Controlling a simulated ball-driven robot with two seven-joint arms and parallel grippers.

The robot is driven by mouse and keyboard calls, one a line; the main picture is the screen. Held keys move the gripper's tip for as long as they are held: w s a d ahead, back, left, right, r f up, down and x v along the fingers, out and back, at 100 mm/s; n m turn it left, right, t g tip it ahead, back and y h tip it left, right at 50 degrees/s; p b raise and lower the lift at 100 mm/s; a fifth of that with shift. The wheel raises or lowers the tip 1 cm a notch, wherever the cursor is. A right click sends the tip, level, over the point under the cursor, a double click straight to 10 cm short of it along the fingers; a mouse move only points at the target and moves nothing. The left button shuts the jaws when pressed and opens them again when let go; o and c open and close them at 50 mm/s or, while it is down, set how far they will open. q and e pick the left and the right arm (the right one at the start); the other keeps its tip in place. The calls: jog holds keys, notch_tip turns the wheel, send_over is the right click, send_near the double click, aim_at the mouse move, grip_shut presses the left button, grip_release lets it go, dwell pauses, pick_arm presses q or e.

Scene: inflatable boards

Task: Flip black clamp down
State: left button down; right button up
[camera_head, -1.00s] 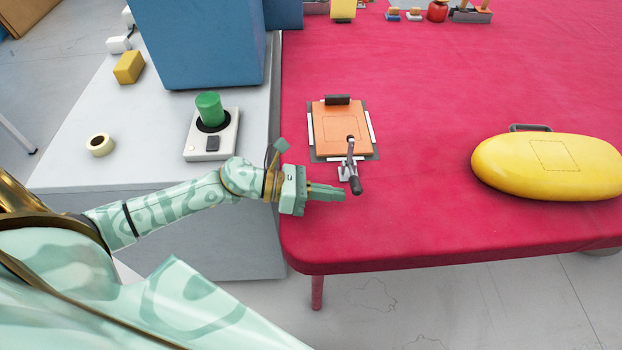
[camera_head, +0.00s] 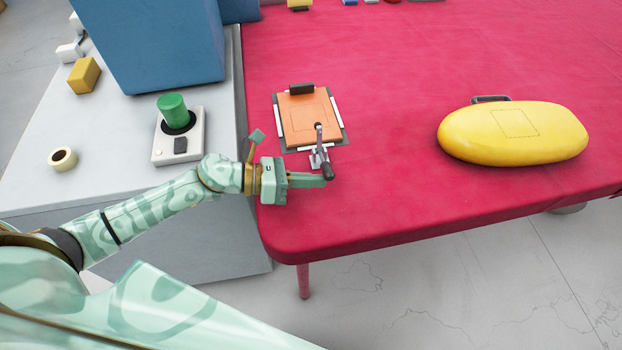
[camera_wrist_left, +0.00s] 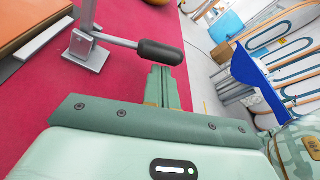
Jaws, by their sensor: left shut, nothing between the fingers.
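The clamp has a black handle (camera_head: 328,172) and a metal bracket (camera_head: 317,160). It stands at the near edge of an orange board (camera_head: 309,118) on the red table (camera_head: 400,205). The handle points toward the table's front edge. My left gripper (camera_head: 322,181) is shut and empty, its fingertips close beside the handle's end. In the left wrist view the black handle (camera_wrist_left: 160,52) lies just beyond the shut fingers (camera_wrist_left: 161,80), and its metal bracket (camera_wrist_left: 88,50) is to the left. I cannot tell whether the fingers touch the handle. My right gripper is not in view.
A yellow inflatable board (camera_head: 515,134) with a grey handle lies to the right. The table's front middle is clear.

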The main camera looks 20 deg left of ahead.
pick_arm(q)
jog(key=shift+r, duration=0.2)
jog(key=shift+w+a+r+n+p, duration=0.1)
jog(key=shift+w+r+n+p, duration=0.2)
jog(key=shift+r+n, duration=0.35)
jog(key=shift+w+a+r+n+g+h+p, duration=0.15)
jog(key=shift+r+n+g+h+p, duration=0.1)
jog(key=shift+r+n, duration=0.25)
jog(key=shift+w+a+r+n+g+h+p, duration=0.15)
jog(key=shift+r+n+h, duration=0.1)
jog(key=shift+n, duration=0.3)
jog(key=w+a+r+n+h+b, duration=0.2)
jog(key=w+a+r+n, duration=0.2)
jog(key=w+n, duration=0.3)
jog(key=shift+a+n+h+b, duration=0.3)
jog(key=shift+a+n+h, duration=0.1)
jog(key=shift+n, duration=2)
jog(key=shift+a, duration=0.15)
